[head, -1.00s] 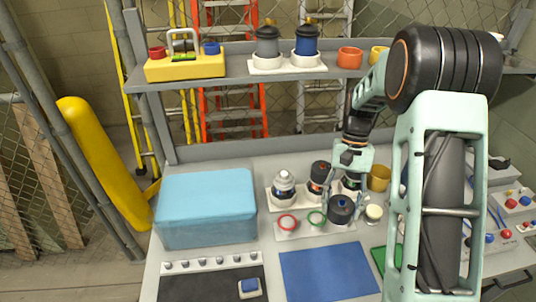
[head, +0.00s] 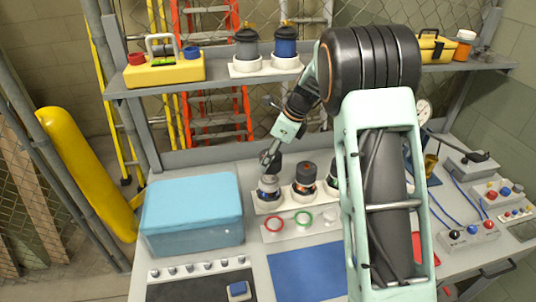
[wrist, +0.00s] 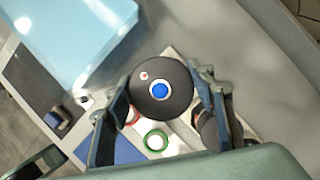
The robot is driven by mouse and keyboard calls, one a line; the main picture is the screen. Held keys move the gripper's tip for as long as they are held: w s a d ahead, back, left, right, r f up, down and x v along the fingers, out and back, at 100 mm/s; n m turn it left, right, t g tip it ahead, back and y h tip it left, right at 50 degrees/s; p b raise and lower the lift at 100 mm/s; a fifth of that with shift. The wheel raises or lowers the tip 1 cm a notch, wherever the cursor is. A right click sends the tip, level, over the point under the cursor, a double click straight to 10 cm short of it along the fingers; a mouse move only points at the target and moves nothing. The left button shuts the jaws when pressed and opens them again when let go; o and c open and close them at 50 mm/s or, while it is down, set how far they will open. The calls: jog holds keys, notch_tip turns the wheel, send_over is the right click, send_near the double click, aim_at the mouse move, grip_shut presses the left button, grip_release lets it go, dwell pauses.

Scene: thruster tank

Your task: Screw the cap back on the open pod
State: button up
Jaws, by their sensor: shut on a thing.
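My gripper (head: 270,165) is shut on a dark round cap (wrist: 165,102) with a blue centre and a small red dot. In the wrist view the cap sits between the two fingers. In the head view my gripper is over the left pod (head: 268,197) in the white rack. The cap is at the top of this pod. I cannot tell whether it is seated or just above it. A dark pod with an orange mark (head: 305,178) stands to its right, and my arm partly hides a further pod.
A tray with a red ring (head: 274,223) and a green ring (head: 303,218) lies in front of the rack. A blue cooler box (head: 192,212) stands to the left. A blue mat (head: 307,272) lies in front. A shelf with a yellow toolbox (head: 160,69) and two canisters is above.

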aim_at(278, 156)
jog(key=shift+w+a+r+m, duration=0.1)
jog(key=shift+w+a+m, duration=0.05)
jog(key=shift+w+m, duration=0.25)
notch_tip(278, 156, down, 4)
jog(key=b, duration=0.3)
jog(key=shift+r+b, duration=0.2)
jog(key=shift+b, duration=0.1)
jog(key=shift+f+b, duration=0.55)
jog(key=shift+f, duration=1.6)
dwell(2.0)
jog(key=o, duration=1.3)
jog(key=shift+r, duration=0.1)
jog(key=shift+o, duration=0.2)
jog(key=v, duration=1.1)
jog(key=shift+s+r, duration=0.25)
jog(key=shift+r, duration=0.15)
